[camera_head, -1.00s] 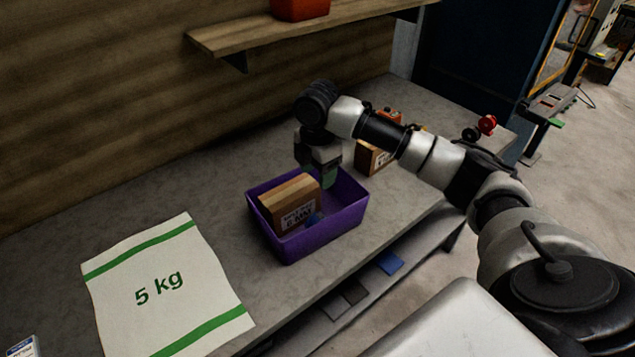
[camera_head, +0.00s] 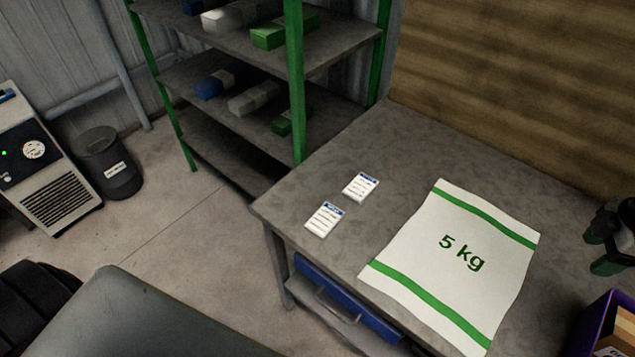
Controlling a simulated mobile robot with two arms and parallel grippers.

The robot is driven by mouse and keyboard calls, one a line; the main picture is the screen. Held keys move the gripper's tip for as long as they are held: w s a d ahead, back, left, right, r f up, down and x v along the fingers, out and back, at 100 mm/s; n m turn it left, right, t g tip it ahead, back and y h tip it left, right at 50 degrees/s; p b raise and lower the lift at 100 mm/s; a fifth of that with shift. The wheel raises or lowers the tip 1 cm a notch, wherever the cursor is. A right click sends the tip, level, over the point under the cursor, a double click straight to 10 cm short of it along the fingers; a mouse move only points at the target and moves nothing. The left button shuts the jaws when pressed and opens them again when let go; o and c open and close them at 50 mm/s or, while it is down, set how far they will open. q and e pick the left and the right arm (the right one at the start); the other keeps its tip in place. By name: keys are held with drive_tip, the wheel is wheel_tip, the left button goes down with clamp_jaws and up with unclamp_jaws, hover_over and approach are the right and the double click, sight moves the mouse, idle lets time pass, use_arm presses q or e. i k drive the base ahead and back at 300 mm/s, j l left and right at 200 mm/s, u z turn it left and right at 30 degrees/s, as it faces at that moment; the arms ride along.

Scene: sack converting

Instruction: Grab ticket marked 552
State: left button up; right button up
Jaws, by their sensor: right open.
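Two small white tickets with blue headers lie flat on the grey workbench (camera_head: 310,178). The nearer ticket (camera_head: 323,220) is close to the bench's front left edge. The farther ticket (camera_head: 360,187) lies a little up and to the right of it. Their print is too small to read, so I cannot tell which is marked 552. My right gripper (camera_head: 602,250) is at the right edge of the view, partly cut off, open, with the tickets well to its left. My left gripper is not in view.
A flat white sack marked 5 kg (camera_head: 462,253) lies right of the tickets. A green-posted shelf rack (camera_head: 296,90) stands behind the bench's left end. A blue drawer (camera_head: 345,300) is under the bench.

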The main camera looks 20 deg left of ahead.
sight(359, 189)
drive_tip(key=u, duration=0.4)
drive_tip(key=i+j+z, duration=0.15)
drive_tip(key=j, duration=0.2)
drive_tip(key=i+j+z, duration=0.15)
drive_tip(key=j, duration=0.25)
drive_tip(key=i+j+z, duration=0.1)
drive_tip(key=j, duration=0.3)
drive_tip(key=i+j+z, duration=0.15)
drive_tip(key=j, duration=0.3)
drive_tip(key=i+j+z, duration=0.15)
drive_tip(key=j, duration=0.3)
drive_tip(key=i+j+z, duration=0.15)
drive_tip(key=j, duration=0.25)
